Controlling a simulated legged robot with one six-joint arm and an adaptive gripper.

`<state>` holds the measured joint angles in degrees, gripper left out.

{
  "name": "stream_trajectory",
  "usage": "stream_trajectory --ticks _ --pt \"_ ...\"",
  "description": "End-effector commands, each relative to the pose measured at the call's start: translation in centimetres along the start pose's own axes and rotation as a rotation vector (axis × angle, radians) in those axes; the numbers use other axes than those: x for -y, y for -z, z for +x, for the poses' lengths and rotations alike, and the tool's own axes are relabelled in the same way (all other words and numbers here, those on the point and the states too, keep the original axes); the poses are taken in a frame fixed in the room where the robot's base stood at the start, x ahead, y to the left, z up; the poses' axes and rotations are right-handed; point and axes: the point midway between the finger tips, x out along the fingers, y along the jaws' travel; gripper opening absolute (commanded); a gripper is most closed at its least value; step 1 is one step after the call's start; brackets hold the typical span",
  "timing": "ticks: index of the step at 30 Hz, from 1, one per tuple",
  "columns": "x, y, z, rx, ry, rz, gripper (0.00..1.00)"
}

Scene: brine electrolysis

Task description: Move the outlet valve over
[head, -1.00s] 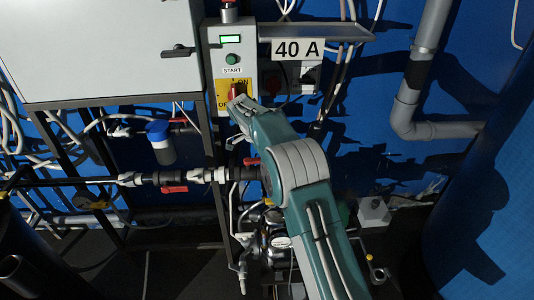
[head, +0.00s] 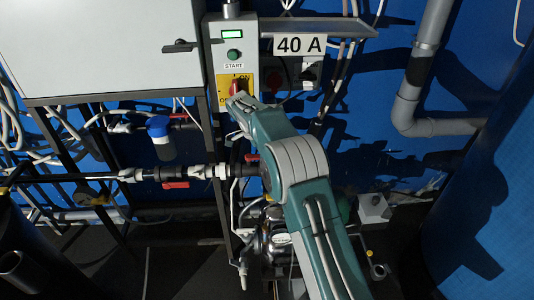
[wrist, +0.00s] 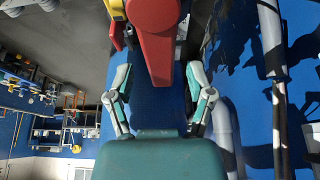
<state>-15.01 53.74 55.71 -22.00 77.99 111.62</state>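Several red-handled valves show in the head view, and I cannot tell which is the outlet valve. One red handle (head: 175,185) hangs under the horizontal black and white pipe. Another red handle (head: 252,158) is at that pipe's right end, beside my arm. A third (head: 179,116) is higher, below the cabinet. In the wrist view my gripper's fingers (wrist: 161,95) are spread apart. A large red part (wrist: 155,40) with a yellow piece (wrist: 117,8) at its left fills the top centre, beyond and between the fingers. Contact is not visible. My fingertips are hidden in the head view.
A control box with a START button (head: 234,54) and a red switch (head: 238,87) on yellow stands above my arm. A grey cabinet (head: 110,45) is upper left. A 40 A sign (head: 300,45), grey pipe (head: 425,70) and blue cylinder (head: 485,190) are on the right.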

Motion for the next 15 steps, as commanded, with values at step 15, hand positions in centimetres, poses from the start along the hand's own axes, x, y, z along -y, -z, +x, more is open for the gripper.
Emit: stream_trajectory --ticks 15 --pt "0.2 -0.1 -5.7 -0.001 0.006 0.001 0.69"
